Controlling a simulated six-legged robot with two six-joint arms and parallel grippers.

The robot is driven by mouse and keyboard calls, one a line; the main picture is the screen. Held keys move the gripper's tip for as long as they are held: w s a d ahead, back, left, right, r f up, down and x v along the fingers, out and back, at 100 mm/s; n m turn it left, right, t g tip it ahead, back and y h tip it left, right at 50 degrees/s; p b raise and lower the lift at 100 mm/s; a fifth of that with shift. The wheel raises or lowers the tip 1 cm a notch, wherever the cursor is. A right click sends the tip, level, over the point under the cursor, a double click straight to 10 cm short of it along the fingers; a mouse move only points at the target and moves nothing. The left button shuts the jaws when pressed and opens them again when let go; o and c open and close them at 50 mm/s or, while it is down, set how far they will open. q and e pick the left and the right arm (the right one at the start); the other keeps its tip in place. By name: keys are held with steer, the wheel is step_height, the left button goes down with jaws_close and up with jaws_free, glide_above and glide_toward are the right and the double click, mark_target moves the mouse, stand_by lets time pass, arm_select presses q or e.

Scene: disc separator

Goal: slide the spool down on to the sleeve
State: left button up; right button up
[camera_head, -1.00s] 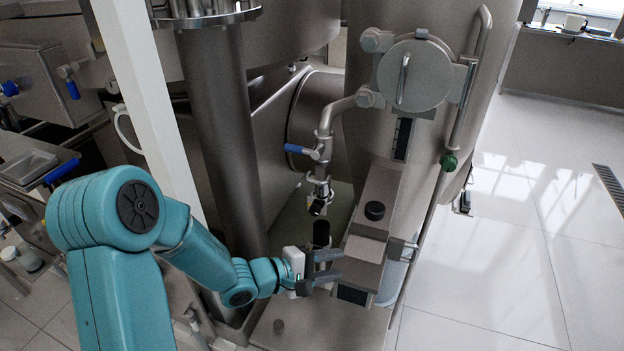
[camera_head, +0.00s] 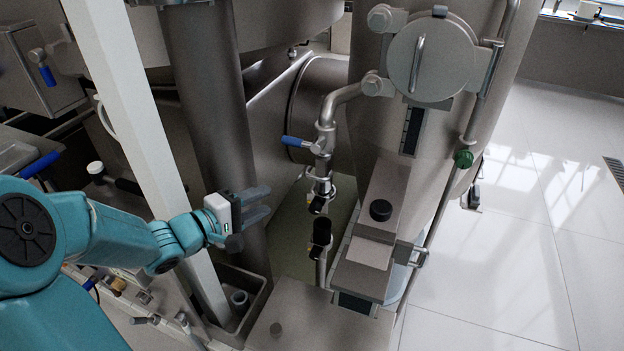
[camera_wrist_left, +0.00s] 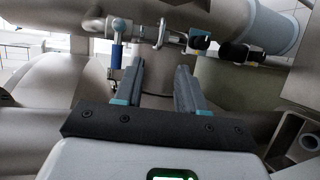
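A black cylinder (camera_head: 321,232), which looks like the spool, sits upright on a thin metal post (camera_head: 321,268) that may be the sleeve. It also shows in the left wrist view (camera_wrist_left: 235,51), lying sideways there. Above it hangs a pipe outlet with a black end (camera_head: 317,205), also in the left wrist view (camera_wrist_left: 200,42). A gap shows between the two black parts. My left gripper (camera_head: 267,202) is open and empty, left of the post and apart from it. Its two fingers (camera_wrist_left: 160,66) are spread in the left wrist view. My right gripper is not in view.
A blue-handled valve (camera_head: 302,143) sits on the pipe above. A thick grey column (camera_head: 218,120) stands behind my left gripper. Open floor lies at the right.

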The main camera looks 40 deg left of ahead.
mark_target(314, 179)
arm_select(q)
steer(key=b+x, duration=0.2)
steer(key=x, duration=1.4)
steer(key=shift+w+f, duration=0.15)
steer(key=shift+f, duration=0.1)
jaws_close()
